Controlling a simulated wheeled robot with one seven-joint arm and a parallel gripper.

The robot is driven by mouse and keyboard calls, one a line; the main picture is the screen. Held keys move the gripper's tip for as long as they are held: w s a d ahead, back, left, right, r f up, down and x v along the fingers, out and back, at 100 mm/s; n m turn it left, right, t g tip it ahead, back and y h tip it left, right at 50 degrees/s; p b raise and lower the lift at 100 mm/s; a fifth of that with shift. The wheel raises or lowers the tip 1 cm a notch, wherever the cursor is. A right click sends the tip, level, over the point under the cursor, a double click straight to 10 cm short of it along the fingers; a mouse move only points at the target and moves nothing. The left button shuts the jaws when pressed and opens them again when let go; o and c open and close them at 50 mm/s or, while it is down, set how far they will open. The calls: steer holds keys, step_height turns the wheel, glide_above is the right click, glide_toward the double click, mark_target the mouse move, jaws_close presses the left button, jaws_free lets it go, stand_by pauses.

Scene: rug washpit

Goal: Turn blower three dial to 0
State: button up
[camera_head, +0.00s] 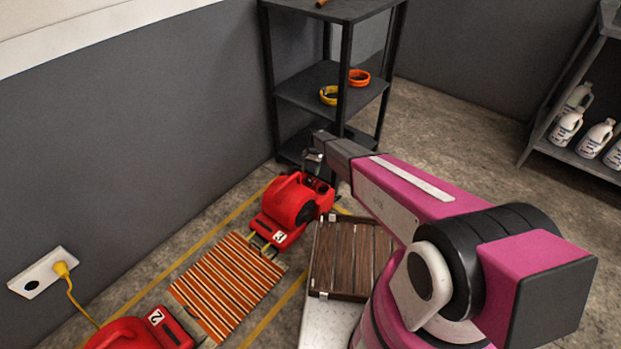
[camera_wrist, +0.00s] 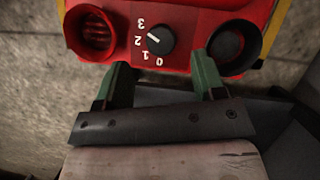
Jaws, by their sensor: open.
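In the wrist view, the end of a red blower (camera_wrist: 190,15) fills the top. Its black dial (camera_wrist: 160,39) carries a white pointer aimed left, between the printed 2 and 3. The 0 is at the dial's lower edge. My gripper (camera_wrist: 161,70) is open, its green fingers spread below the dial to either side, with nothing between them. In the head view my gripper (camera_head: 315,160) is just above the blower's far end.
A dark shelf (camera_head: 330,85) with yellow and orange rings stands behind the blower. A wooden crate (camera_head: 350,257) and a striped rug (camera_head: 228,285) lie nearby. Another red blower (camera_head: 130,334), marked 2, is at the lower left, near the wall socket (camera_head: 42,272).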

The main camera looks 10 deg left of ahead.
mark_target(308, 179)
steer(key=x, duration=0.5)
steer(key=c, duration=0.9)
steer(key=shift+n, duration=0.3)
steer(key=n+h, duration=0.1)
steer(key=n, duration=0.3)
steer(key=shift+a+h, duration=0.15)
steer(key=shift+h, duration=0.25)
steer(key=n+h, duration=0.1)
steer(key=n, duration=0.2)
steer(key=n+h, duration=0.1)
steer(key=n, duration=0.1)
steer(key=shift+n+t, duration=0.3)
steer(key=shift+n, duration=0.1)
steer(key=n+t, duration=0.1)
steer(key=n, duration=0.1)
steer(key=n+h, duration=0.1)
steer(key=n, duration=0.2)
steer(key=shift+s+a+t, duration=0.1)
steer(key=shift+s+t, duration=0.05)
steer(key=shift+t, duration=0.25)
steer(key=shift+n+t+h, duration=0.2)
steer(key=shift+n+t, duration=0.3)
steer(key=shift+n, duration=0.9)
steer(key=shift+n+t+h, duration=0.2)
steer(key=shift+n+t, duration=0.3)
steer(key=shift+n, duration=0.9)
